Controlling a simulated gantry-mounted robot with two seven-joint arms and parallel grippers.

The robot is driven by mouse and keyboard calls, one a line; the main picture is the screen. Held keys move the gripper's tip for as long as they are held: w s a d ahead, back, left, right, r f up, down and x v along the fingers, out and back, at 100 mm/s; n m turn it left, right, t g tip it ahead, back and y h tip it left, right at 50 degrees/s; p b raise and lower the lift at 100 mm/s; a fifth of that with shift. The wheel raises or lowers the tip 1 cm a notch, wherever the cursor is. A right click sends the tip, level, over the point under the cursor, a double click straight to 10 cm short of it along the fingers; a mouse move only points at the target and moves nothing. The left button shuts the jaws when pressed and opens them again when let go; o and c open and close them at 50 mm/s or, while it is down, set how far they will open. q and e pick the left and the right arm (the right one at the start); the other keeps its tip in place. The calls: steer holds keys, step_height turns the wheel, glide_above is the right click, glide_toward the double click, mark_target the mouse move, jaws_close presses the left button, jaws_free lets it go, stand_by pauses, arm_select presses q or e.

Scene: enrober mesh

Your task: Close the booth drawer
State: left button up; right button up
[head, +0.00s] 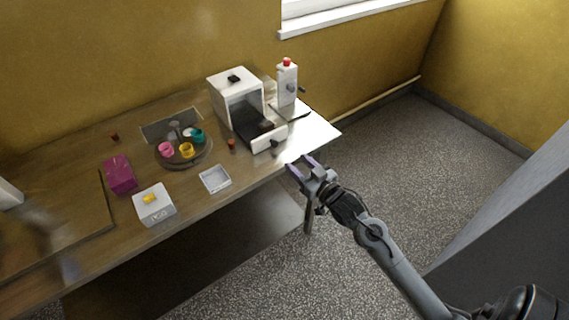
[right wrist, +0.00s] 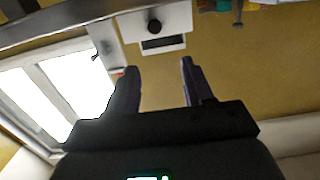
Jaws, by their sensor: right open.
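The white booth (head: 222,88) stands at the back right of the table. Its drawer (head: 266,137) is pulled out toward the front right, with a dark inside, a white front and a dark knob (head: 275,143). The knob also shows in the right wrist view (right wrist: 154,25), which is upside down. My right gripper (head: 300,165) is open and empty, just off the table's front edge, in front of the drawer and apart from it. Its fingers (right wrist: 158,66) show apart in the right wrist view. My left gripper is not clearly visible.
A white bottle with a red cap (head: 287,82) stands right of the booth. A round tray (head: 183,161) with coloured cups, a small white tray (head: 215,179), a white box (head: 154,205) and a magenta box (head: 120,174) are left. Floor right of the table is clear.

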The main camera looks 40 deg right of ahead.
mark_target(276, 145)
arm_select(q)
step_height(276, 145, down, 8)
steer(key=b, duration=0.6)
arm_select(e)
steer(key=shift+t, duration=0.3)
steer(key=w+f, duration=0.1)
steer(key=w, duration=0.3)
steer(key=w+d, duration=0.1)
steer(key=w, duration=0.3)
steer(key=w+f, duration=0.1)
steer(key=w, duration=0.3)
steer(key=shift+w+d+f, duration=0.1)
steer(key=shift+d+f, duration=0.15)
steer(key=shift+f, duration=0.1)
arm_select(q)
steer(key=shift+d, duration=0.1)
arm_select(e)
jaws_close()
